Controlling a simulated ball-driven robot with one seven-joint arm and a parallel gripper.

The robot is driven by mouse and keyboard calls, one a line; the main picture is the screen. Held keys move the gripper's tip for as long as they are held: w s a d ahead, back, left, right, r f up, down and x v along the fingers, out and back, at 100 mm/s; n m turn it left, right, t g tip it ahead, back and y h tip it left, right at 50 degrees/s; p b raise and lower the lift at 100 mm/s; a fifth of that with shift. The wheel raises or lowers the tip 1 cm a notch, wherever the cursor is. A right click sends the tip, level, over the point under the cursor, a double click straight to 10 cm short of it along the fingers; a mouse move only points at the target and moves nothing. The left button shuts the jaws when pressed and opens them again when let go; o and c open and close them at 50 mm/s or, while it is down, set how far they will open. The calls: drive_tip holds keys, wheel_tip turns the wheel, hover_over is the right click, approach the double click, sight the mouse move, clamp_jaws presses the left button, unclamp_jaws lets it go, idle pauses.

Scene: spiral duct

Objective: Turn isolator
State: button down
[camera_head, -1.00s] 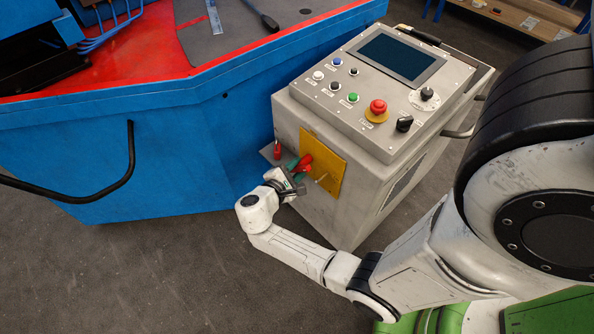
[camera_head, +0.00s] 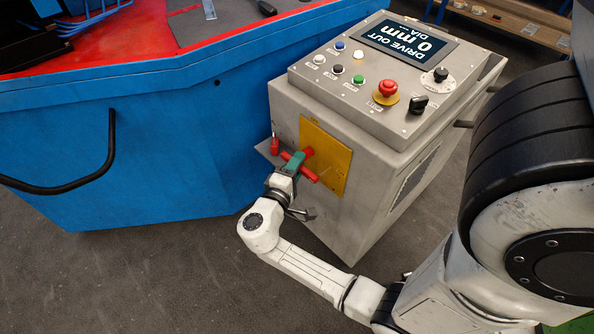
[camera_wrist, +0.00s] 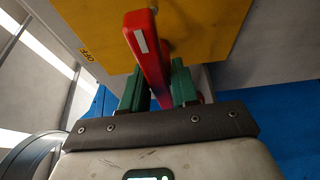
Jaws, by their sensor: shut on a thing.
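The isolator is a red handle (camera_head: 307,173) on a yellow plate (camera_head: 328,150) on the side of the grey control cabinet. In the wrist view the red handle (camera_wrist: 150,50) has a white mark near its end and passes between my green fingers. An OFF label shows on the yellow plate (camera_wrist: 105,28), left of the handle. My gripper (camera_head: 292,163) is shut on the handle; it also shows in the wrist view (camera_wrist: 158,88). In the head view the handle slants from upper left to lower right. The cabinet screen (camera_head: 408,45) is lit and reads DRIVE OUT 0 mm DIA.
The blue machine (camera_head: 150,145) stands close on the left, with a black handle (camera_head: 90,180). The cabinet top carries buttons, knobs and a red stop button (camera_head: 387,88). Grey floor lies open in front.

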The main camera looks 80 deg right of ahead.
drive_tip(key=shift+f+m+b, duration=0.1)
drive_tip(key=shift+m+b, duration=0.2)
drive_tip(key=shift+b, duration=0.05)
idle(0.3)
drive_tip(key=c, duration=1)
unclamp_jaws()
drive_tip(key=shift+c, duration=0.2)
drive_tip(key=w+a+p, duration=0.1)
drive_tip(key=a, duration=0.9)
drive_tip(key=shift+w+a, duration=0.35)
drive_tip(key=shift+a, duration=0.05)
drive_tip(key=shift+s+f, duration=0.1)
